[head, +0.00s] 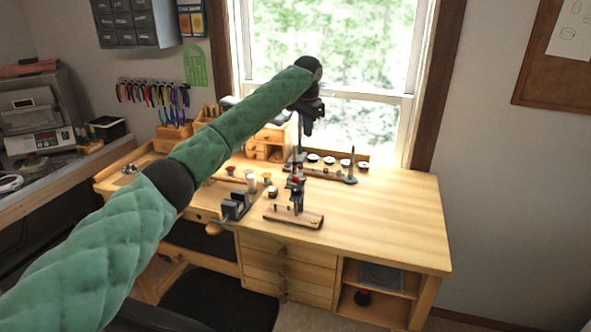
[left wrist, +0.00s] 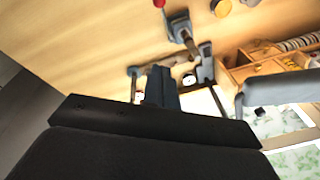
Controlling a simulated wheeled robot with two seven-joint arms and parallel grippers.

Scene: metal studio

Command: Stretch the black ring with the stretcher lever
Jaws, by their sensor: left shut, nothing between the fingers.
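My left gripper (head: 308,128) is raised above and behind this tool, in front of the window, pointing down. Its fingers look closed and hold nothing; they also show in the left wrist view (left wrist: 161,88). In that view a red tip (left wrist: 159,3) and a grey metal fitting (left wrist: 180,27) lie beyond the fingers. My right gripper is out of view.
A dark vise (head: 236,206) sits at the bench's front edge, left of the tool. A rack with a row of small discs (head: 330,161) and a dark upright post (head: 351,165) stand behind. The workbench top (head: 390,215) is clear at right.

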